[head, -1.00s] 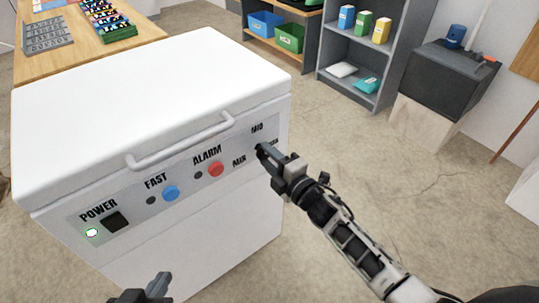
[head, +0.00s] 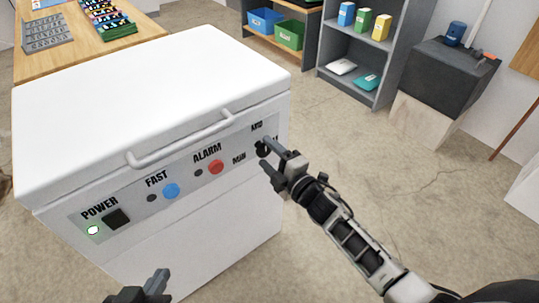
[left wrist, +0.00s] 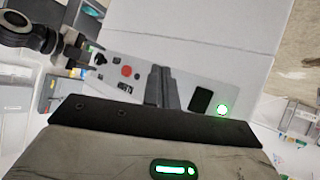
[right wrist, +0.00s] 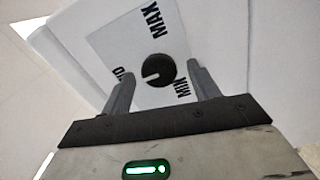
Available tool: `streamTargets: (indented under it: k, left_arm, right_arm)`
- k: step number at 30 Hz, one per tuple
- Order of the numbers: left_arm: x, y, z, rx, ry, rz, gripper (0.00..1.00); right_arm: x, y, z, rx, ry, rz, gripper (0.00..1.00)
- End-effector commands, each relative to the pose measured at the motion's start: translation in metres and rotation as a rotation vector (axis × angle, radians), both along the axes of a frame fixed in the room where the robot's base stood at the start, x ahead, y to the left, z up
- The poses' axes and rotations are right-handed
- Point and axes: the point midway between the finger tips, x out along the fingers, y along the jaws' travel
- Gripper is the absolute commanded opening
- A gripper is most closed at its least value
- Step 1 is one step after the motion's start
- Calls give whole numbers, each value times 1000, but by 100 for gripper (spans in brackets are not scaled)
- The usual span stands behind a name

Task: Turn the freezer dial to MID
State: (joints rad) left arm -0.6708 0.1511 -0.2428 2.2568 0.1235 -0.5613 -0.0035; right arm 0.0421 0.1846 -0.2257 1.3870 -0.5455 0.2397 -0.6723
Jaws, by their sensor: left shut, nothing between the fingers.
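The white chest freezer (head: 150,90) has a grey control panel on its front. Its black round dial (right wrist: 158,70) shows in the right wrist view, with MAX above, MIN at lower right and a partly hidden MID label at left. The dial's light mark points left, toward MID. In the head view the dial (head: 262,149) is partly hidden by my right gripper (head: 276,160). My right gripper (right wrist: 163,85) is open, its fingers spread on either side of the dial and apart from it. My left gripper (head: 158,284) is shut and empty, low before the freezer; it also shows in the left wrist view (left wrist: 161,72).
The panel also holds a black power switch (head: 117,218), a blue button (head: 171,191) and a red button (head: 216,167). A handle (head: 180,143) juts from the lid's front.

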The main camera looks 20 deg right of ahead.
Motion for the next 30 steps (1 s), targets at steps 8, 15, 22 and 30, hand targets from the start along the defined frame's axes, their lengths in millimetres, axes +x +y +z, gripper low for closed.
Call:
streamTargets:
  k: [8, 15, 22, 30]
  left_arm:
    - [1, 0, 2, 2, -3, 0, 0]
    - [3, 2, 15, 3, -26, 6, 0]
    - [0, 5, 24, 6, -42, 14, 0]
    - [-2, 7, 29, 8, -51, 20, 0]
  right_arm:
    - [-7, -2, 0, 0, 0, 0, 61]
    - [-52, -18, 0, -1, 4, 1, 61]
    - [-104, -37, 0, -1, 3, 1, 61]
    - [-143, -52, 0, 0, 2, -1, 61]
